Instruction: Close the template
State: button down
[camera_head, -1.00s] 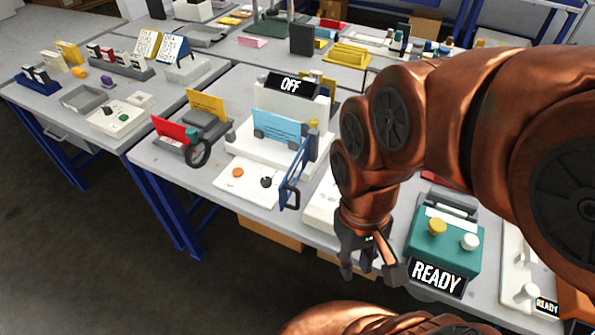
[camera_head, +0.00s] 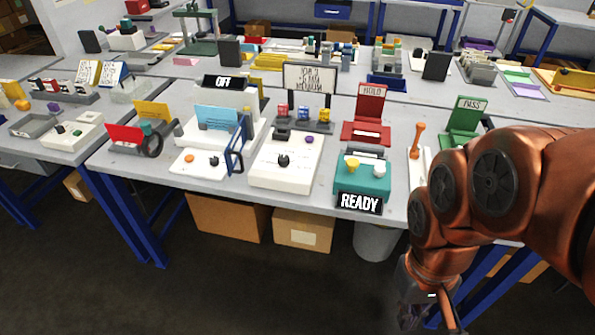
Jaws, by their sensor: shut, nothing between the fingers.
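A blue hinged frame (camera_head: 236,148), which looks like the template, stands swung up on edge at the right side of a white machine (camera_head: 195,131) with a light blue card (camera_head: 216,118) and an OFF sign (camera_head: 222,82). A white panel (camera_head: 198,162) with an orange button and a dark knob lies in front of it. My gripper (camera_head: 430,316) is shut and empty, low at the bottom right in front of the table edge, well away from the frame. Its fingertips are partly cut off by the picture edge.
Right of the frame are a white box (camera_head: 287,172) with a dark knob and a teal box (camera_head: 362,179) with a READY sign (camera_head: 360,202). Cardboard boxes (camera_head: 225,218) and a grey bin (camera_head: 379,241) stand under the table. The floor in front is clear.

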aim_at(240, 130)
jog(key=u, duration=0.95)
jog(key=i, duration=0.7)
jog(key=u, duration=0.5)
